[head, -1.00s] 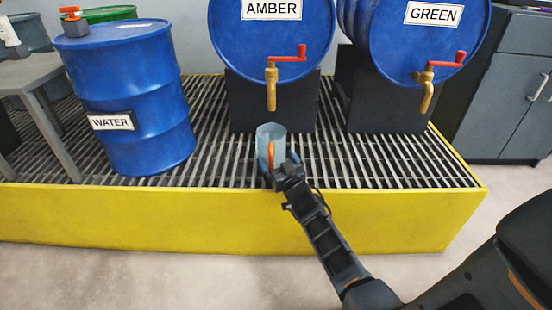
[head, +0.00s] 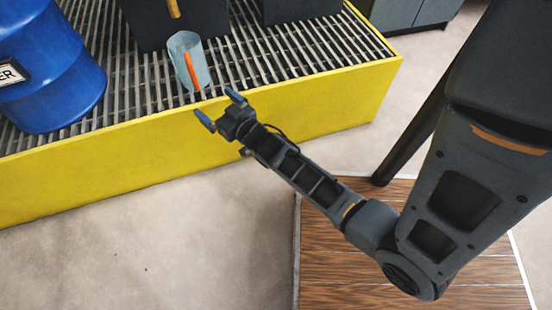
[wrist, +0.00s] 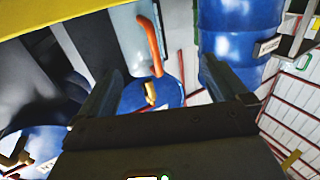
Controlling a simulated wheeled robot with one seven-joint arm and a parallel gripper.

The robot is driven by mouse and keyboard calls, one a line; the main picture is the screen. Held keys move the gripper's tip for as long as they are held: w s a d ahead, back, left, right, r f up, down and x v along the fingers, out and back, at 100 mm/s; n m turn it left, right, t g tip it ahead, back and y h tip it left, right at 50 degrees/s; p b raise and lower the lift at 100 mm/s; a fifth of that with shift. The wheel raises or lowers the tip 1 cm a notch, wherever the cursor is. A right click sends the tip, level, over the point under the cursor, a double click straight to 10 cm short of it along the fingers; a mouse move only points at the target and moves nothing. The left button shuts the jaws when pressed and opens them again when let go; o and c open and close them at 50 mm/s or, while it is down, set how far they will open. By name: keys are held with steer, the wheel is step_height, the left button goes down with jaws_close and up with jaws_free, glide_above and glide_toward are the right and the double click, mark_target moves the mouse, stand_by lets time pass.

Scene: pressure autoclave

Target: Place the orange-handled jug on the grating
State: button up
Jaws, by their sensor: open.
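The clear jug (head: 184,56) with an orange handle (head: 191,72) stands upright on the metal grating (head: 285,50), close to the yellow front edge. Its handle faces my gripper. My gripper (head: 220,109) is open and empty, apart from the jug, in front of it and a little to its right in the head view. In the wrist view the orange handle (wrist: 150,39) and grey jug body (wrist: 128,40) show beyond the open fingers (wrist: 168,95).
The yellow wall (head: 140,148) of the grating platform runs between the floor and the grating. A blue drum (head: 50,75) stands left of the jug. Open floor (head: 150,250) lies in front.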

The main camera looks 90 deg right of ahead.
steer(key=s+a+r+n+t+y, duration=0.1)
steer(key=s+a+r+y, duration=0.15)
steer(key=a, duration=0.45)
steer(key=s+a+r+n+y, duration=0.1)
steer(key=s+a+n+y, duration=0.15)
steer(key=a, duration=0.45)
steer(key=s+a+r+n+t+y, duration=0.1)
steer(key=s+a+r, duration=0.1)
steer(key=s+a, duration=0.35)
steer(key=s+a+r+n+y, duration=0.3)
steer(key=s+a+r+y, duration=0.2)
steer(key=s+a+r, duration=0.3)
step_height(320, 180, up, 4)
steer(key=shift+s+a+r+n+g+y, duration=0.15)
steer(key=shift+a+n+g+y, duration=0.2)
steer(key=shift+a, duration=0.75)
